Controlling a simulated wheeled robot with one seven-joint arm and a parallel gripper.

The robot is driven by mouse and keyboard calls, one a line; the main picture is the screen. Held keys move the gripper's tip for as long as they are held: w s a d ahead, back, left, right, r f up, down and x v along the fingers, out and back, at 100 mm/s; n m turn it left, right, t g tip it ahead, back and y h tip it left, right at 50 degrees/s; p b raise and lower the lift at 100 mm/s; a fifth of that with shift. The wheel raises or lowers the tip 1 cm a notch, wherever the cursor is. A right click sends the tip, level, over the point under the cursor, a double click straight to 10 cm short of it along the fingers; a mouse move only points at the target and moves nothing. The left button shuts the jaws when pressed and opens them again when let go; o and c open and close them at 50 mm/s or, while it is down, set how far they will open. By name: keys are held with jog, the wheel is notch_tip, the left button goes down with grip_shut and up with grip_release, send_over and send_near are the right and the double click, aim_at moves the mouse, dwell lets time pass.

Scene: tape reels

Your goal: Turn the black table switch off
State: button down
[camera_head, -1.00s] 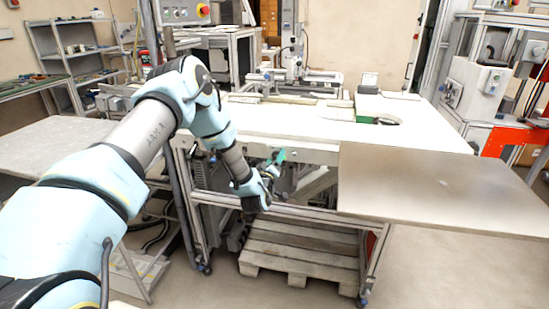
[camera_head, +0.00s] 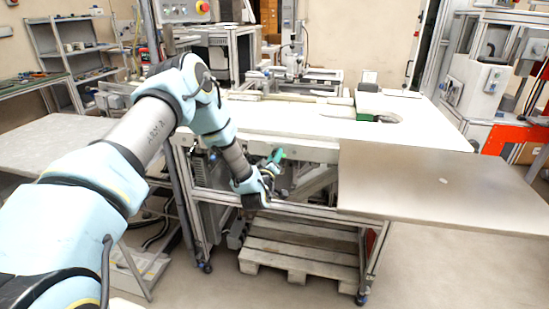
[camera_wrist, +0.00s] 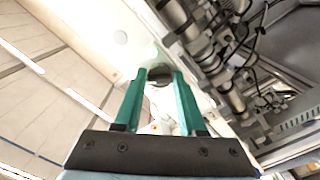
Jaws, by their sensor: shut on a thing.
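My gripper has green fingers that reach up to the front edge of the white-topped table (camera_head: 310,122) in the head view (camera_head: 276,156). In the wrist view a small dark, round thing, which looks like the black table switch (camera_wrist: 160,78), sits between the two fingertips (camera_wrist: 160,73). The fingers are shut on it from both sides. The switch lies against a pale part of the table's underside or front. Its marking and on/off position cannot be made out. In the head view the switch is hidden at the fingertips.
A grey flat panel (camera_head: 440,185) juts out to the right of my gripper. A wooden pallet (camera_head: 300,245) lies under the table frame. The wrist view shows pipes and cables (camera_wrist: 215,65) close on the right. The floor (camera_head: 440,270) at front right is clear.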

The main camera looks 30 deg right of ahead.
jog(key=shift+f+n+b, duration=0.1)
jog(key=shift+n+b, duration=0.2)
jog(key=shift+b, duration=0.2)
jog(key=shift+n+b, duration=6.6)
jog(key=shift+b, duration=0.4)
jog(key=c, duration=0.5)
grip_release()
jog(key=b+v, duration=0.2)
jog(key=v, duration=0.9)
